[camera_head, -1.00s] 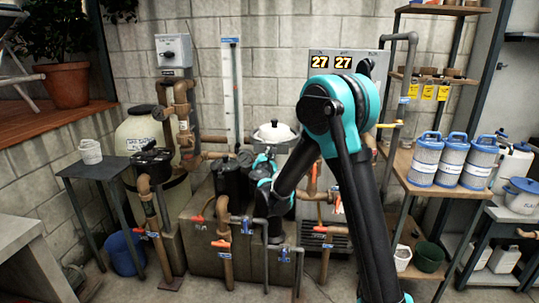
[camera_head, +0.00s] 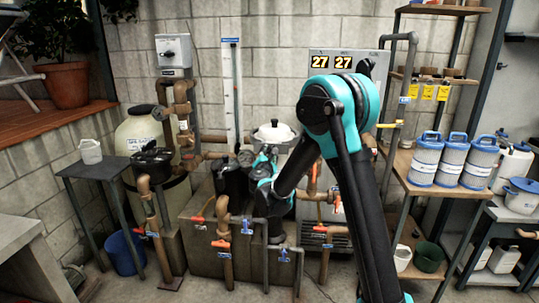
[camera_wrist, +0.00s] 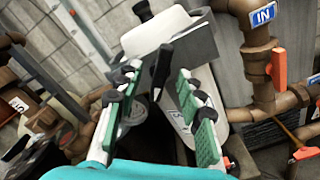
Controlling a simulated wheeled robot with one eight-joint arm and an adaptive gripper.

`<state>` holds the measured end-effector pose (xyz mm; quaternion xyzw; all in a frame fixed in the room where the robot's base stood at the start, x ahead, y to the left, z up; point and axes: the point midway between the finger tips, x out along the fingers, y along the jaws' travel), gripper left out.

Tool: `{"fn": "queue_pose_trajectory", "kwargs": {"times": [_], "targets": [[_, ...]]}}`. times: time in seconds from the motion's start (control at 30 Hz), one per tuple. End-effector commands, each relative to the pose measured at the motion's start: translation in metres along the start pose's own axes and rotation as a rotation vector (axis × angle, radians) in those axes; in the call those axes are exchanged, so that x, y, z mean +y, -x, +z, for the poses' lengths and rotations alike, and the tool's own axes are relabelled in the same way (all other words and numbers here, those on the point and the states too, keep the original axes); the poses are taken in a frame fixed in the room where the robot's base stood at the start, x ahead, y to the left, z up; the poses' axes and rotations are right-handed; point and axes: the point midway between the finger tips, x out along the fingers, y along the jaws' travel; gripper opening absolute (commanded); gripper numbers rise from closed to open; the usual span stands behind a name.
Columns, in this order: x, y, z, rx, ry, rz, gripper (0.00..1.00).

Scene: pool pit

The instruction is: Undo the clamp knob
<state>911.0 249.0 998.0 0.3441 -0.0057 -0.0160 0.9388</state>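In the wrist view, my gripper (camera_wrist: 158,84) has its two green-padded fingers spread apart. A dark tapered piece (camera_wrist: 160,66), which looks like the clamp knob, stands between the fingertips with visible gaps on both sides. Its lower end is hard to make out among dark parts. Just beyond is a white lid with a black top knob (camera_wrist: 143,10), which also shows as a domed white lid (camera_head: 273,132) in the head view.
Brown pipes with an orange handle (camera_wrist: 279,66) and a blue IN label (camera_wrist: 263,14) stand close on the right. Orange-handled valves (camera_head: 221,244) crowd the front. A black-lidded tank (camera_head: 151,158) stands left, and a shelf with blue-lidded canisters (camera_head: 425,160) right.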

Motion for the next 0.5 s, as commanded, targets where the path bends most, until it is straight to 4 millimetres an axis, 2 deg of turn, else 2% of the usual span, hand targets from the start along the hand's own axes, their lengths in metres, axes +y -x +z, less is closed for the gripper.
{"fn": "queue_pose_trajectory", "kwargs": {"times": [0.27, 0.5], "targets": [[0.0, 0.007, 0.0, 0.0, 0.0, 0.001, 0.38], [0.001, 0.036, 0.0, 0.001, 0.0, 0.001, 0.38]]}}
